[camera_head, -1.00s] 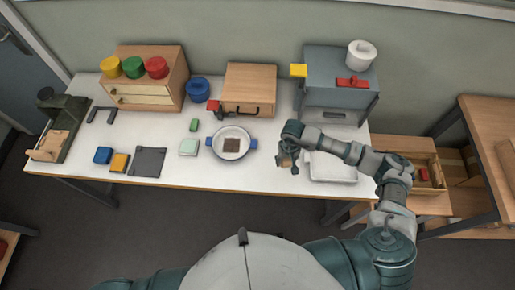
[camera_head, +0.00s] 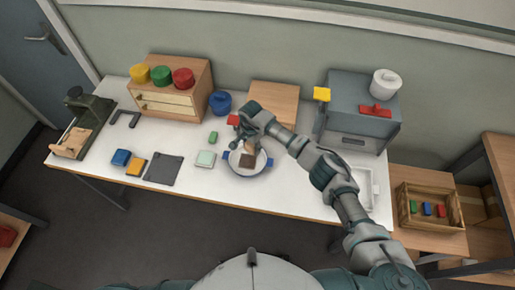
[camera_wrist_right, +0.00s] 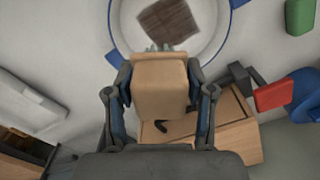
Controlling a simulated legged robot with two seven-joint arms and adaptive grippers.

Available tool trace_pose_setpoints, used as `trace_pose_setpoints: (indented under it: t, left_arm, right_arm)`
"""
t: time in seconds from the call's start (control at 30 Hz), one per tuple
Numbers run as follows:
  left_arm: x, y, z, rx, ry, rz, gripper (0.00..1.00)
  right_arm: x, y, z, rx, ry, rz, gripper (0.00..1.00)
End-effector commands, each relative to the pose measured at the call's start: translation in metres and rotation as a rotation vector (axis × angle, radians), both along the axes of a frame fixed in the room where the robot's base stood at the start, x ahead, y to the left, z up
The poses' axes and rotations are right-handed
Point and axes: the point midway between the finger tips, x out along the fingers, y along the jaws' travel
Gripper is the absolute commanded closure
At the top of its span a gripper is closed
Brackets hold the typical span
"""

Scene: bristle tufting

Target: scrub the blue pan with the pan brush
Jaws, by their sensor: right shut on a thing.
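The blue pan (camera_head: 262,169) is a white round pan with blue handles, on the white table near its front edge. A brown square patch (camera_wrist_right: 168,22) lies on its inside floor in the wrist view. My right gripper (camera_head: 246,136) is over the far side of the pan. It is shut on the pan brush (camera_wrist_right: 160,85), a wooden block with pale green bristles at its far end. In the wrist view the bristles show just short of the brown patch; I cannot tell if they touch the pan. My left gripper is out of view.
A red block (camera_head: 233,120) and a wooden box (camera_head: 275,95) stand behind the pan, with a blue pot (camera_head: 220,103) beside them. A pale green sponge-like block (camera_head: 205,158) is left of the pan. A white tray (camera_head: 366,190) is at right.

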Motion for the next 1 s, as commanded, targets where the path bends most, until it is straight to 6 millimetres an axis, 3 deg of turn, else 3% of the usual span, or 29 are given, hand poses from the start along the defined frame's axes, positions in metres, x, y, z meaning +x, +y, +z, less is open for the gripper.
trace_pose_setpoints:
  t: [0.5,1.0]
  left_arm:
    - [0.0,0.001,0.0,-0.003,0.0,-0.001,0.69]
    - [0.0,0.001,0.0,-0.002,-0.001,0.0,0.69]
  right_arm:
    - [-0.001,0.003,-0.06,-0.003,0.001,0.004,0.74]
    - [-0.001,0.002,-0.072,-0.002,-0.001,0.005,0.74]
